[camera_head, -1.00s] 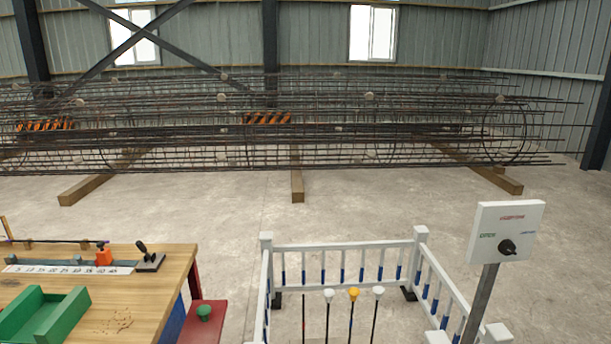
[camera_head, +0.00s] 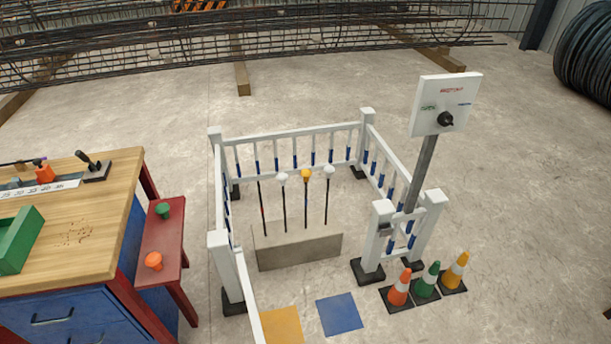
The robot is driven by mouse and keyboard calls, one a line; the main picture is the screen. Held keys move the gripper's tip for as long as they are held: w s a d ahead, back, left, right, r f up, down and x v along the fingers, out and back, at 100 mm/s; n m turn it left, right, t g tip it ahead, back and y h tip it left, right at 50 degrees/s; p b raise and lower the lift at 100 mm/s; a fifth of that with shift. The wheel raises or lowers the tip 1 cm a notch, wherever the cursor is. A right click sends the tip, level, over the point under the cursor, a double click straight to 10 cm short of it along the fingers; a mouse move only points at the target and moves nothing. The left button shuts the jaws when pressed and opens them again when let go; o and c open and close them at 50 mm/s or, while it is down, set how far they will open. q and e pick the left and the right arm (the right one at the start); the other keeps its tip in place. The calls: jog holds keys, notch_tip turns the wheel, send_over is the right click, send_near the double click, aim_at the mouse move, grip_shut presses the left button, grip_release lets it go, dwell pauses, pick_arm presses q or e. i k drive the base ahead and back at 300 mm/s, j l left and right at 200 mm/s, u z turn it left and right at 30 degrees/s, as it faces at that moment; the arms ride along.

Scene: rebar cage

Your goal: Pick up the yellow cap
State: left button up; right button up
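The yellow cap (camera_head: 306,173) sits on top of a thin dark upright rod. A white cap (camera_head: 282,176) tops the rod to its left and another white cap (camera_head: 329,169) tops the rod to its right. A further rod (camera_head: 262,205) at the far left of the row has no cap on top. The rods stand in a grey concrete block (camera_head: 297,250) inside a white fence. Neither of my grippers is in view.
The white fence (camera_head: 295,132) with blue-marked bars surrounds the block, with a control panel (camera_head: 445,104) on a post at its right. Cones (camera_head: 427,280) stand front right. A red bench (camera_head: 163,236) and wooden workbench (camera_head: 75,220) are left.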

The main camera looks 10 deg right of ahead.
aim_at(306, 173)
jog(key=k+j+u, duration=0.15)
jog(key=k+u, duration=0.2)
jog(key=k, duration=0.3)
jog(key=l+u, duration=0.25)
jog(key=u, duration=0.2)
jog(key=l+u, duration=0.35)
jog(key=u, duration=0.15)
jog(key=l+u, duration=0.3)
jog(key=u, duration=0.15)
jog(key=k+l, duration=0.1)
jog(key=l, duration=0.4)
jog(key=k+l, duration=0.1)
jog(key=l, duration=0.95)
jog(key=k+l, duration=0.15)
jog(key=l, duration=0.35)
jog(key=k+l, duration=0.1)
jog(key=l, duration=0.4)
